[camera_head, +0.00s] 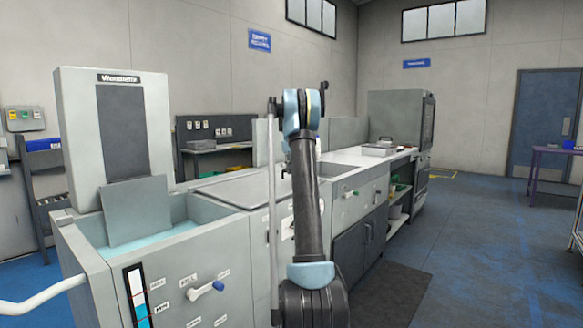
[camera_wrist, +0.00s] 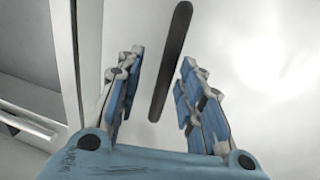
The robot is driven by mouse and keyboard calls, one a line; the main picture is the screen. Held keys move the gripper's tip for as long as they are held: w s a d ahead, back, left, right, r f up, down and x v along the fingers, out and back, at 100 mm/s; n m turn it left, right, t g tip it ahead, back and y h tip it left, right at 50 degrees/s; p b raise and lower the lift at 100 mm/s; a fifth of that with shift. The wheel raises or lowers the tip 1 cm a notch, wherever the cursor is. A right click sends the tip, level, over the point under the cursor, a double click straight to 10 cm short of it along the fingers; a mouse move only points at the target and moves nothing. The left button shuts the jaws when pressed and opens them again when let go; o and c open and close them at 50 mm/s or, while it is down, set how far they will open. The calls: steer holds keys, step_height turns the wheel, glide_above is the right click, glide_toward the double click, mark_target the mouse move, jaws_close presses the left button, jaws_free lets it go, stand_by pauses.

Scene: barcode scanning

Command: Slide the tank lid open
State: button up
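In the wrist view a dark, rounded bar handle (camera_wrist: 172,58) stands out against a pale, shiny flat surface (camera_wrist: 245,50), which looks like the tank lid. My gripper (camera_wrist: 161,62) is open, with one blue-padded finger on each side of the handle. I see a gap on both sides, and I cannot tell how far the fingers reach past it. In the head view the open tank (camera_head: 80,237) holds pale blue water at the left. A flat grey cover (camera_head: 232,188) lies just right of the water. My arm hides the gripper and handle there.
An upright grey panel (camera_head: 136,211) stands in the water, below a tall machine housing (camera_head: 128,125). A counter with a sink (camera_head: 338,170) runs away behind my arm.

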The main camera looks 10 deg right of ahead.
steer(key=shift+a, duration=0.2)
steer(key=shift+w+a+r, duration=0.1)
steer(key=shift+a+r, duration=0.05)
step_height(320, 180, up, 12)
steer(key=s+a, duration=0.1)
steer(key=shift+s+a+f, duration=0.15)
steer(key=shift+s+f, duration=0.05)
steer(key=shift+s, duration=0.2)
steer(key=s+a+f+m, duration=0.15)
steer(key=s+a, duration=0.25)
steer(key=s, duration=0.6)
steer(key=s+a+f+m, duration=0.1)
steer(key=s+a+f, duration=0.15)
steer(key=s, duration=0.85)
steer(key=s+a+f+m, duration=0.15)
steer(key=s+a, duration=0.25)
steer(key=s, duration=0.6)
steer(key=s+a+f+m+y, duration=0.1)
steer(key=s+a+f, duration=0.1)
steer(key=s+f, duration=1.1)
steer(key=s+a+f+m+t, duration=0.1)
steer(key=s+a+f, duration=0.2)
steer(key=s+f, duration=1)
steer(key=s, duration=0.3)
steer(key=shift+s+f+m+y, duration=0.15)
steer(key=shift+f+m+y, duration=0.25)
steer(key=shift+a, duration=0.1)
